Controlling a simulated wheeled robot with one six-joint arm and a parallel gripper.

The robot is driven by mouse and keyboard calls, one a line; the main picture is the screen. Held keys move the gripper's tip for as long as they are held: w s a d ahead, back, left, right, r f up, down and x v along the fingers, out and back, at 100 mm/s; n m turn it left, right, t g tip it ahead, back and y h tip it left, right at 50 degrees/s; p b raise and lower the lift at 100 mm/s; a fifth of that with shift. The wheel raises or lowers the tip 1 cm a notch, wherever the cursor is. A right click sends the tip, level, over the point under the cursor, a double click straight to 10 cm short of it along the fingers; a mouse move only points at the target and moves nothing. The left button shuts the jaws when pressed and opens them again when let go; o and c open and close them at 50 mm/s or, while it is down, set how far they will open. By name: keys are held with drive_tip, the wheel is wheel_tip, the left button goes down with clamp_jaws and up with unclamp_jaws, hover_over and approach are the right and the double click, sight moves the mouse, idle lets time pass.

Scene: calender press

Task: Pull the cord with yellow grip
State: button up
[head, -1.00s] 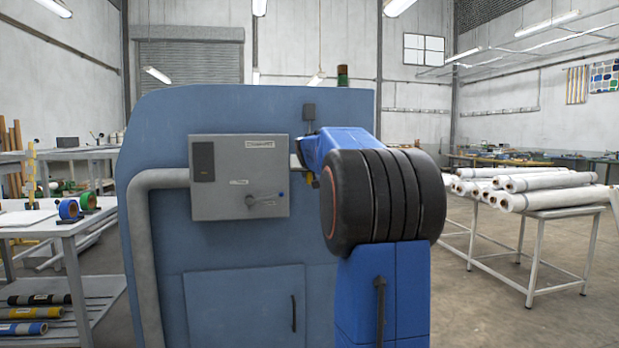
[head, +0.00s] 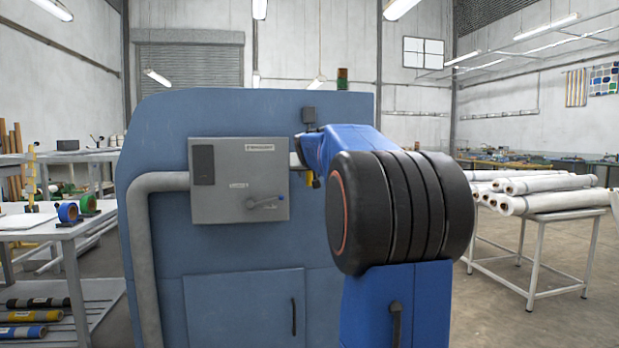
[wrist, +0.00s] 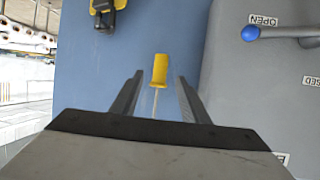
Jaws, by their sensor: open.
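The yellow grip (wrist: 159,70) hangs on a thin pale cord (wrist: 156,102) in front of the blue machine panel, in the middle of the wrist view. My gripper (wrist: 160,79) is open, with one finger on each side of the grip and cord. Gaps show on both sides, and the fingers do not look closed on it. The wrist view is upside down, as its labels show. In the head view my arm hides most of the gripper. A small yellow patch (head: 309,179) shows beside the arm there; I cannot tell whether it is the grip.
A grey control box (head: 239,180) with a blue-knobbed lever (wrist: 251,34) is close beside the gripper. A yellow and black fitting (wrist: 105,14) is on the panel. A grey pipe (head: 146,250) runs left. White rolls lie on a table (head: 540,217) at right.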

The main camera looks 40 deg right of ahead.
drive_tip(key=v, duration=1.2)
drive_tip(key=shift+s+a+r, duration=0.15)
drive_tip(key=shift+s, duration=0.2)
drive_tip(key=s+a+f+n+y, duration=0.1)
drive_tip(key=s+a+f+y, duration=0.1)
drive_tip(key=a+f, duration=0.4)
drive_tip(key=s+a+f+n+y, duration=0.1)
drive_tip(key=s+a+f, duration=0.25)
drive_tip(key=a, duration=0.35)
drive_tip(key=s+a+f+n+g+y, duration=0.2)
drive_tip(key=s+a+f+n+y, duration=0.1)
drive_tip(key=s+a+f, duration=0.8)
drive_tip(key=s+a+f+n+g+y, duration=0.3)
drive_tip(key=s+a+f, duration=0.9)
drive_tip(key=f, duration=0.9)
drive_tip(key=shift+s+a, duration=0.2)
drive_tip(key=shift+s, duration=0.4)
drive_tip(key=shift+r, duration=0.1)
